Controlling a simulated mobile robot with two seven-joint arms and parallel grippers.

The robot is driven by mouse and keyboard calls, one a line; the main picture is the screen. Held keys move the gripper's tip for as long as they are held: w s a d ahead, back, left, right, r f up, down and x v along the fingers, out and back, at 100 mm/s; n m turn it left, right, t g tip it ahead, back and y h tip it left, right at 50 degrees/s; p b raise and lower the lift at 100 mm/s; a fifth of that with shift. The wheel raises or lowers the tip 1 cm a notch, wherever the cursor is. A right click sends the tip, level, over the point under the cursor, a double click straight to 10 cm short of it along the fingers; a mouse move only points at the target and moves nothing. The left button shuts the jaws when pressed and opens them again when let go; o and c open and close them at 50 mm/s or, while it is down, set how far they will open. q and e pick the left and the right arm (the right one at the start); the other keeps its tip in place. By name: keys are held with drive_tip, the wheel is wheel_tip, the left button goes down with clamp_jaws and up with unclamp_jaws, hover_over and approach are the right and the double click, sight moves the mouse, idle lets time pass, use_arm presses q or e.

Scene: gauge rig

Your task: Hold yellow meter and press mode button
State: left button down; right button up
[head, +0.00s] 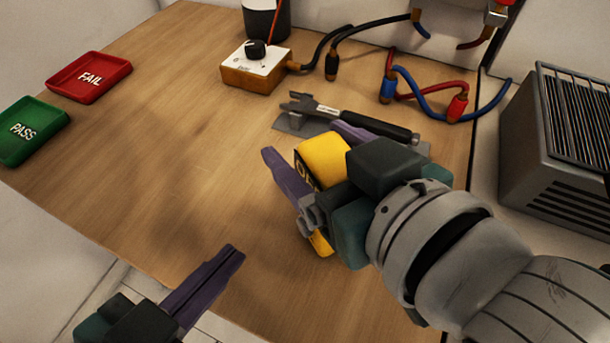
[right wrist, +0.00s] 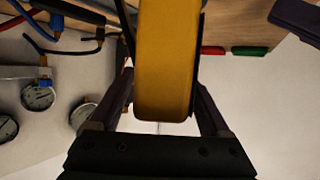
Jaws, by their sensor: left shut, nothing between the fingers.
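The yellow meter (head: 325,155) is in the jaws of my right gripper (head: 312,150), over the right part of the table. Its dark face with pale lettering is turned left and mostly hidden by the fingers. In the right wrist view the meter (right wrist: 167,65) fills the gap between both fingers, its yellow edge towards the camera. I cannot make out the mode button. My left gripper (head: 232,255) is shut and empty at the table's front edge, left of and apart from the meter. Its tip also shows in the right wrist view (right wrist: 296,18).
A green PASS tray (head: 30,148) and a red FAIL tray (head: 90,88) lie at the left. A box with a knob (head: 255,78), a wrench-like tool (head: 350,118) and cables (head: 425,90) are behind the meter. A grey vented unit (head: 535,130) stands right. The table's middle is clear.

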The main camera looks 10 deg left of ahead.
drive_tip(key=shift+o, duration=0.3)
use_arm(q)
drive_tip(key=w+a+r+n+g+y+p, duration=0.1)
drive_tip(key=a+r+n+g+y+p, duration=0.2)
drive_tip(key=a+r+n+y+p, duration=0.5)
drive_tip(key=s+r+m+g+h+p, duration=0.45)
drive_tip(key=s+r, duration=0.25)
drive_tip(key=r, duration=0.2)
use_arm(e)
drive_tip(key=s+d+r+m+g+h, duration=0.2)
drive_tip(key=s+d+r+g+h, duration=0.25)
drive_tip(key=s+d, duration=0.45)
drive_tip(key=s+d+r+m+g+h, duration=0.3)
drive_tip(key=s+d+r, duration=0.3)
drive_tip(key=d, duration=0.5)
use_arm(q)
wheel_tip(320, 180, up, 36)
drive_tip(key=p, duration=3.4)
drive_tip(key=shift+a+f+n+g+p, duration=0.2)
drive_tip(key=shift+n+g+p, duration=0.15)
drive_tip(key=shift+p, duration=0.05)
use_arm(e)
wheel_tip(320, 180, up, 35)
drive_tip(key=shift+s+f, duration=0.15)
drive_tip(key=shift+s, duration=0.2)
